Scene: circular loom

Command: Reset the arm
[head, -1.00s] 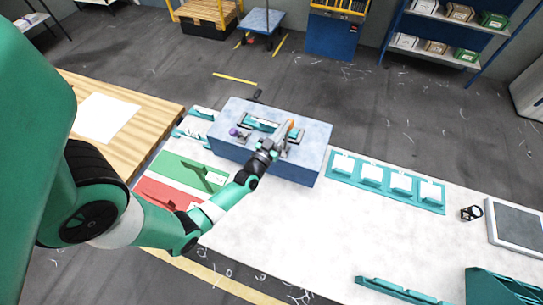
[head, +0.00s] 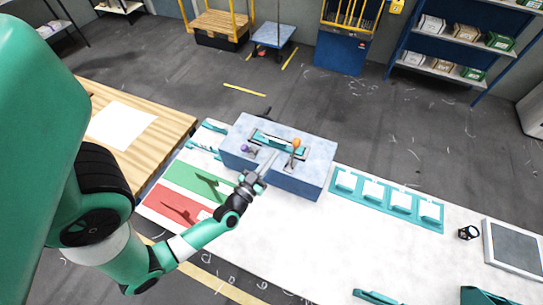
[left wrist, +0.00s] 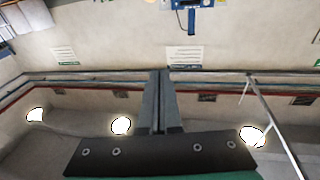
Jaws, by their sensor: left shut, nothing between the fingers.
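My left gripper (head: 267,162) is shut and empty in the head view, in front of the grey-blue machine block (head: 300,183) and pointing up toward it. I cannot tell whether the fingertips clear the block's front edge or touch it. On the block are a lever with an orange knob (head: 296,142), a purple knob (head: 244,148) and a teal part (head: 275,142) in a slot. In the left wrist view the shut fingers (left wrist: 160,78) have nothing between them and face a wall with lights. My right gripper is not in view.
The white table (head: 300,240) carries a green mat (head: 190,177), a red mat (head: 172,205), a teal rack with white pieces (head: 385,198), a black ring-like item (head: 468,232) and a grey tray (head: 515,250). A wooden table (head: 165,130) stands at left. The table's middle is clear.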

